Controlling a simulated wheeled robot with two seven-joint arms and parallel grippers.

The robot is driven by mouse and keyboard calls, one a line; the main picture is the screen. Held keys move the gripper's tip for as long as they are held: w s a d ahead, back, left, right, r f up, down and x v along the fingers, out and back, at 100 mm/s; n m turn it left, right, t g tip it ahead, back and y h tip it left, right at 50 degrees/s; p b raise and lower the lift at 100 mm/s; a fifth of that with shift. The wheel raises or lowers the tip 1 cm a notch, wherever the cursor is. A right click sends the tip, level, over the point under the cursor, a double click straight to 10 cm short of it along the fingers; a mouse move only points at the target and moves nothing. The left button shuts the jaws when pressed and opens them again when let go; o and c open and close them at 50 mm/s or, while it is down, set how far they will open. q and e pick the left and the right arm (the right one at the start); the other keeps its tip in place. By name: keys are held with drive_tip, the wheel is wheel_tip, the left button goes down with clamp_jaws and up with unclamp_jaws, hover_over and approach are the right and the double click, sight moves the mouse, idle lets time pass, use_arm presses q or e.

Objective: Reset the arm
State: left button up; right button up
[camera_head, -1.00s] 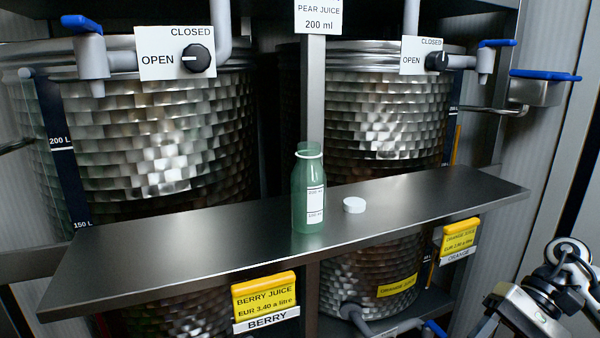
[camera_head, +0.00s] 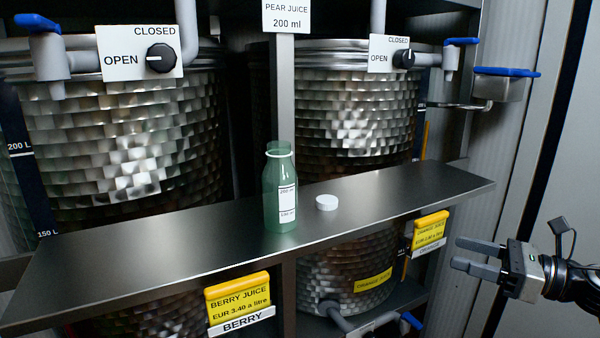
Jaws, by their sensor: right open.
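My right gripper (camera_head: 468,254) is at the lower right, its two grey fingers pointing left with a gap between them. It is open and empty, to the right of the shelf and apart from it. My left gripper is not in view. A green see-through bottle (camera_head: 280,195) stands upright and uncapped on the dark metal shelf (camera_head: 140,243). A white cap (camera_head: 327,202) lies on the shelf just right of the bottle.
Two large metal tanks (camera_head: 120,140) (camera_head: 355,130) stand behind the shelf, with blue-handled taps and open/closed dials above. A yellow berry juice sign (camera_head: 238,298) and a yellow orange sign (camera_head: 430,230) hang at the shelf's front. A blue-topped metal box (camera_head: 502,88) is at the upper right.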

drive_tip(key=w+d+r+m+t+h, duration=0.25)
drive_tip(key=d+m+t+h, duration=0.3)
drive_tip(key=m, duration=0.55)
drive_tip(key=w+d+r+m+t+h, duration=0.2)
drive_tip(key=w+d+m+t+h, duration=0.3)
drive_tip(key=m, duration=0.6)
drive_tip(key=s+d+f+m+g+h, duration=0.1)
drive_tip(key=d+f+m+g+h, duration=0.5)
drive_tip(key=d+m+h, duration=0.85)
drive_tip(key=s+a+f+m+g+y, duration=0.15)
drive_tip(key=s+a+f+y, duration=0.3)
drive_tip(key=a+f, duration=0.65)
drive_tip(key=s+a+f+m+g+y, duration=0.15)
drive_tip(key=s+a+f+y, duration=0.3)
drive_tip(key=a+f, duration=0.55)
drive_tip(key=s+a+f+m+g+y, duration=0.1)
drive_tip(key=s+a+f, duration=0.3)
drive_tip(key=s+a, duration=0.5)
drive_tip(key=s+a+f+m+g+y, duration=0.1)
drive_tip(key=s+a+f+m+y, duration=0.2)
drive_tip(key=s+a, duration=0.6)
drive_tip(key=a+f, duration=0.1)
drive_tip(key=a, duration=0.3)
drive_tip(key=shift+s+a+f, duration=0.2)
drive_tip(key=shift+s+f, duration=0.2)
drive_tip(key=shift+g, duration=0.25)
